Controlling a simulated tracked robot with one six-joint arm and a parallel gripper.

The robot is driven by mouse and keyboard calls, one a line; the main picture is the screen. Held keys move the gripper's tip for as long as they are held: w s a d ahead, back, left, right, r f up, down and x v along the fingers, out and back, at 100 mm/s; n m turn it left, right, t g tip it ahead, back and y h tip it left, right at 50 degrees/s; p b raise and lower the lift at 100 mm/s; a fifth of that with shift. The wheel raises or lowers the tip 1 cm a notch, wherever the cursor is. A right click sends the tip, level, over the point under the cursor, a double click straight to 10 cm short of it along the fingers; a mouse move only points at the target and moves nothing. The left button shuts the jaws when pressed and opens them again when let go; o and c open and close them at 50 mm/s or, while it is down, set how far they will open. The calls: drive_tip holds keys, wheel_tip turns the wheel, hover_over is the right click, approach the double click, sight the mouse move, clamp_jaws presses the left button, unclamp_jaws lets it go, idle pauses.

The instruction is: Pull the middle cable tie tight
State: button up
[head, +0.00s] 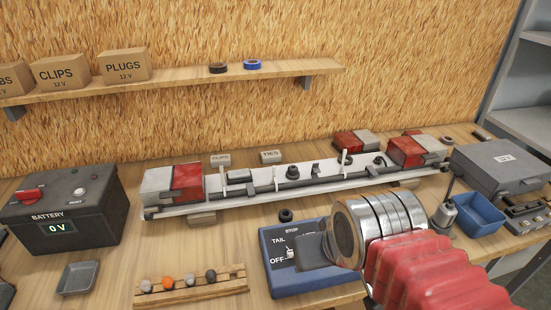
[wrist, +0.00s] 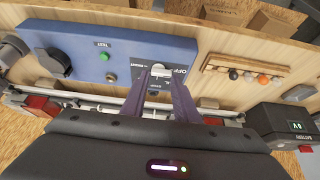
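A pale trailer bar (head: 240,205) runs across the bench with a dark cable along it. Thin white cable ties stand up from it at the left (head: 222,179), the middle (head: 275,178) and the right (head: 343,157). How tight each tie is cannot be told. My gripper (head: 312,252) is in front of the bar, over the blue switch box (head: 283,277). In the wrist view my gripper (wrist: 159,88) has its two fingers apart, with the box's light switch lever (wrist: 158,71) showing between their tips. No tie is between the fingers.
Red-and-white lamps (head: 187,182) sit at the bar's ends. A battery box (head: 65,215) reading 0 V stands left. A wooden rack (head: 190,290) holds several small plugs. A blue bin (head: 479,215) and grey case (head: 500,165) stand right. A shelf (head: 170,82) is above.

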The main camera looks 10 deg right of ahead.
idle(0.3)
wheel_tip(320, 180, up, 10)
drive_tip(key=g, duration=0.1)
hover_over(274, 167)
drive_tip(key=s, duration=0.6)
drive_tip(key=shift+r, duration=0.15)
drive_tip(key=x, duration=1.4)
drive_tip(key=shift+s, duration=0.1)
clamp_jaws()
